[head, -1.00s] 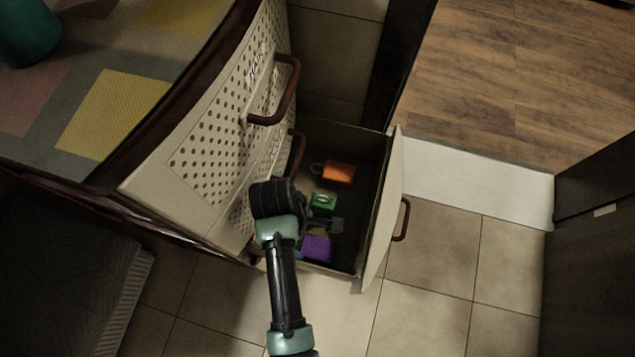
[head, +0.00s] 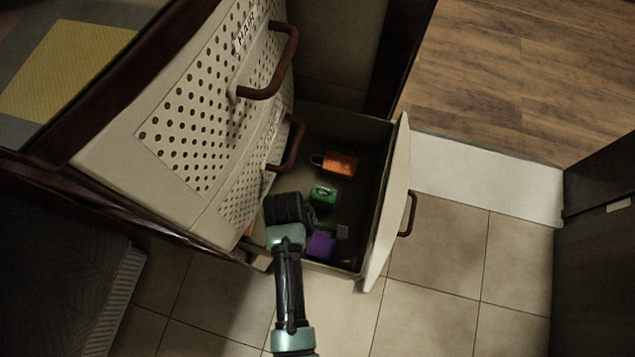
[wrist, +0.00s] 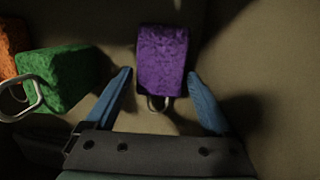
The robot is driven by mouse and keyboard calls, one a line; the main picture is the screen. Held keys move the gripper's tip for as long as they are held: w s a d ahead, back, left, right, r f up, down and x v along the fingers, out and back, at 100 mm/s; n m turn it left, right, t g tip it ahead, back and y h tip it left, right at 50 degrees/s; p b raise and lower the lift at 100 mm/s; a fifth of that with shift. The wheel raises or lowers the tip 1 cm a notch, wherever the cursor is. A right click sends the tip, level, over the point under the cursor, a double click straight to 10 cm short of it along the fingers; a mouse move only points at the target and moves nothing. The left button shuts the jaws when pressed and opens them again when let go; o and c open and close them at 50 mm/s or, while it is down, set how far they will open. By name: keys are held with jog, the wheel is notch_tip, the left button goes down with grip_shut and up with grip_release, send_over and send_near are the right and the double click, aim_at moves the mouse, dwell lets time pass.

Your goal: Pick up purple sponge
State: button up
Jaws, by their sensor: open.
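The purple sponge (head: 320,246) lies in the open drawer (head: 372,210), near its front left corner in the head view. In the wrist view the purple sponge (wrist: 162,62) is a rough block with a metal ring at its near end. My gripper (wrist: 160,82) is open, its two blue fingers on either side of the sponge's near part. A gap shows on both sides, so neither finger seems to touch it. In the head view my arm and gripper (head: 325,230) reach into the drawer and cover part of the sponge.
A green block (head: 323,197) with a metal ring lies close to the purple sponge, left of my gripper in the wrist view. An orange block (head: 339,163) lies beyond it. Drawer walls surround them. A closed upper drawer with a handle (head: 270,75) overhangs on the left.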

jog(key=shift+c, duration=0.3)
jog(key=c, duration=1.1)
jog(key=shift+o, duration=0.2)
notch_tip(320, 180, up, 18)
jog(key=p, duration=0.8)
